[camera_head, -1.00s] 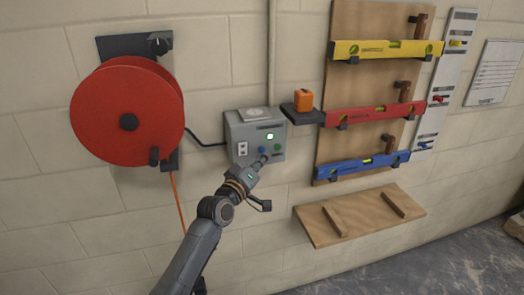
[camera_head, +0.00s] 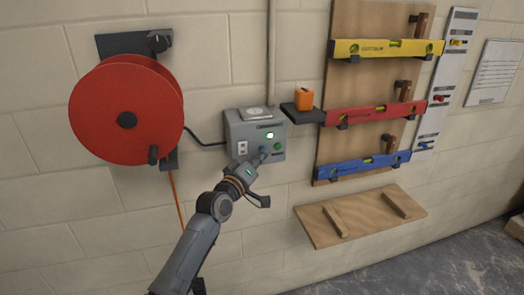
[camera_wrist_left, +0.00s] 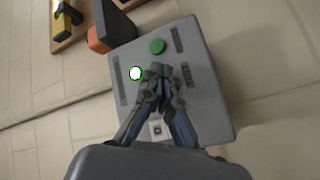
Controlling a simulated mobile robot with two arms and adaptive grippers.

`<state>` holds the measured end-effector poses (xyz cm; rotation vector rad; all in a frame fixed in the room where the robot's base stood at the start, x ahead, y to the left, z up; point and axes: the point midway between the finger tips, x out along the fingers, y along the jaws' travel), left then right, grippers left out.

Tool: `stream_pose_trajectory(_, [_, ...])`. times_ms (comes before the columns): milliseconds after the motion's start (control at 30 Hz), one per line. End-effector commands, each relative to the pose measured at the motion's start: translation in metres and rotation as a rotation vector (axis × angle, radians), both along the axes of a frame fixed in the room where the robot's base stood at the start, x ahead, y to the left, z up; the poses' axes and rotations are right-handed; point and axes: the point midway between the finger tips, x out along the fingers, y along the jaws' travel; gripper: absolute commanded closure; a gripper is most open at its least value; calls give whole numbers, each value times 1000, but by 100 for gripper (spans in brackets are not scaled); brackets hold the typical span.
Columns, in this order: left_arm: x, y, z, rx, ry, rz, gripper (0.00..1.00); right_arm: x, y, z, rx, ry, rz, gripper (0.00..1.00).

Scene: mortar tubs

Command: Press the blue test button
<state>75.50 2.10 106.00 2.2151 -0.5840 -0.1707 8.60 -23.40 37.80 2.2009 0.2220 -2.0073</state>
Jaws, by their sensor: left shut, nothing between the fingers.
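The grey control box (camera_head: 234,128) is fixed to the block wall, with a lit indicator (camera_head: 269,135) and a green button (camera_head: 278,147) on its front. The blue button (camera_head: 262,149) is mostly covered by my left fingertips. My left gripper (camera_head: 265,154) is shut and empty, its tips at the lower front of the box. In the left wrist view the closed fingertips (camera_wrist_left: 160,72) lie over the box face, below the green button (camera_wrist_left: 157,46) and right of the lit indicator (camera_wrist_left: 135,73). The blue button cannot be made out there, and contact cannot be judged. My right gripper is not in view.
A red cable reel (camera_head: 105,110) hangs left of the box. An orange block (camera_head: 304,97) sits on a small dark shelf (camera_head: 296,113) to its right. Yellow, red and blue levels hang on a wooden board (camera_head: 375,22). A wooden shelf (camera_head: 365,217) is below.

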Motion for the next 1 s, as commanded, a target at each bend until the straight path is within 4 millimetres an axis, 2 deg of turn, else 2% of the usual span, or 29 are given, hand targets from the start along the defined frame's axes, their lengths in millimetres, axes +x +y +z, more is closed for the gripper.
stream_pose_trajectory(700, [5, 2, 1, 0, -1, 1, 100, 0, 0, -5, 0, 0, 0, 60])
stream_pose_trajectory(1000, [-6, -2, 3, -2, 1, 0, 100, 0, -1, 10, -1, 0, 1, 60])
